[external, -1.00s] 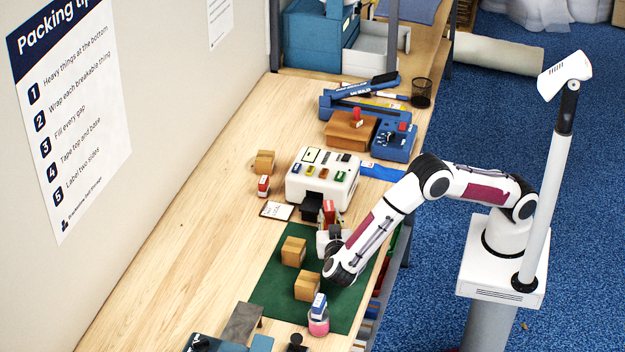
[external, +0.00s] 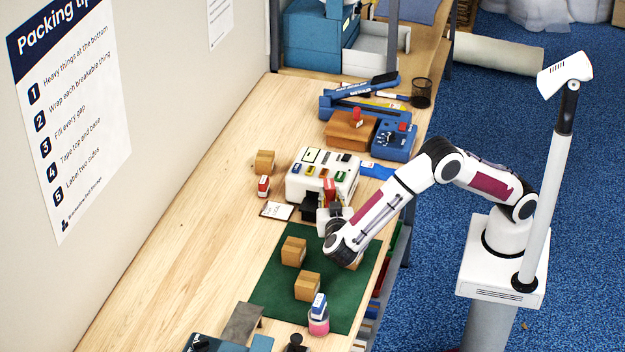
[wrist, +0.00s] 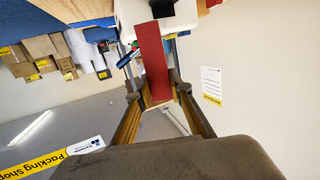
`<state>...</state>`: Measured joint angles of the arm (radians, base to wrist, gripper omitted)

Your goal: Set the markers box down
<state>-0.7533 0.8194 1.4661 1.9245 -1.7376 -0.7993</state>
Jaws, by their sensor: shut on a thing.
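My gripper (external: 333,213) is shut on a narrow red box, which I take to be the markers box (external: 329,188). In the external view the box sticks up from the fingers, in front of the white machine (external: 345,190), and overlaps it in the picture. I cannot tell whether they touch. In the wrist view the red box (wrist: 153,60) stands between the two fingers (wrist: 158,98), with the white machine behind its far end. The underside of the box and the surface below it are hidden.
A green mat (external: 276,290) carries wooden blocks (external: 307,286), one partly behind my arm. A blue-and-white box (external: 319,303) sits on a pink jar (external: 319,325). A small red-and-white box (external: 263,186) stands left of the machine. The wooden table (external: 185,250) is clear on the left.

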